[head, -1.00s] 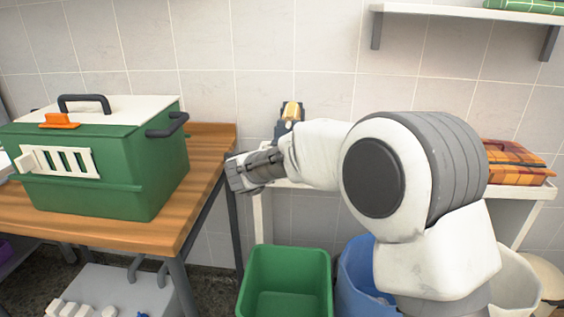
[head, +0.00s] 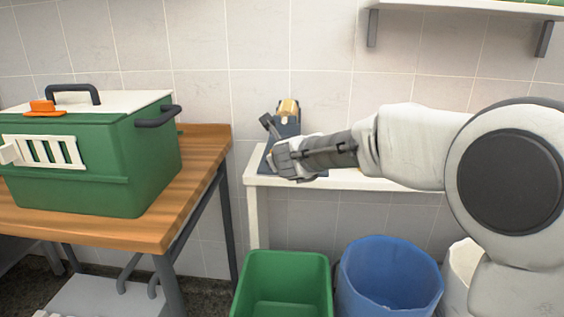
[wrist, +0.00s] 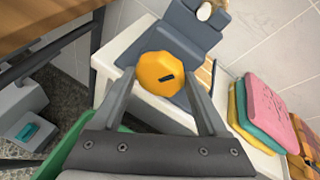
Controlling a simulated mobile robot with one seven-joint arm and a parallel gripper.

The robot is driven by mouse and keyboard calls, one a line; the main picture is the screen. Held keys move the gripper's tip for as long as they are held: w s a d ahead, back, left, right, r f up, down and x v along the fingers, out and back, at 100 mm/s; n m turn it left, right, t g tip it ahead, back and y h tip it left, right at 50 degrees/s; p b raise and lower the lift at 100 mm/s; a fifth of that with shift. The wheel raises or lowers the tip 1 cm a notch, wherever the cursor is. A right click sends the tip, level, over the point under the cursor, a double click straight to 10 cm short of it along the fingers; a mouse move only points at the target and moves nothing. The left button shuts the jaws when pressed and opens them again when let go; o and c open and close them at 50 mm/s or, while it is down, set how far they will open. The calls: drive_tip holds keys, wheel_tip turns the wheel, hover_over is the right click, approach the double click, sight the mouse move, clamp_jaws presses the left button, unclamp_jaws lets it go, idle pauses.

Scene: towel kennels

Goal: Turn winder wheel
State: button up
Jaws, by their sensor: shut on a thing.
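The winder (head: 290,128) is a dark blue-grey device on the left end of the white bench against the wall; it also shows in the wrist view (wrist: 190,30). Its winder wheel (wrist: 165,72) is a yellow-orange, many-sided knob with a dark slot on its face. My gripper (wrist: 160,82) has one finger on either side of the wheel and is shut on it. In the head view my gripper (head: 276,160) is at the front of the winder and hides the wheel.
A green carrier (head: 100,165) stands on the wooden table (head: 205,170) at left. A green bin (head: 283,262) and a blue bin (head: 390,275) stand below the white bench (head: 375,181). Folded towels (wrist: 262,105) lie on the bench, right of the winder.

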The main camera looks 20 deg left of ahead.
drive_tip(key=shift+w+d+f+m+t+y, duration=0.1)
drive_tip(key=shift+d+m+t+y, duration=0.05)
drive_tip(key=shift+m+y, duration=0.8)
drive_tip(key=shift+d+f+m+t+y, duration=0.1)
drive_tip(key=shift+m+y, duration=0.5)
drive_tip(key=shift+m, duration=0.65)
drive_tip(key=shift+w+d+f+m+t+y, duration=0.1)
drive_tip(key=shift+d+m+t+y, duration=0.05)
drive_tip(key=shift+m+y, duration=0.8)
drive_tip(key=shift+m, duration=0.25)
drive_tip(key=shift+s, duration=0.1)
drive_tip(key=o, duration=1.3)
drive_tip(key=shift+c, duration=0.2)
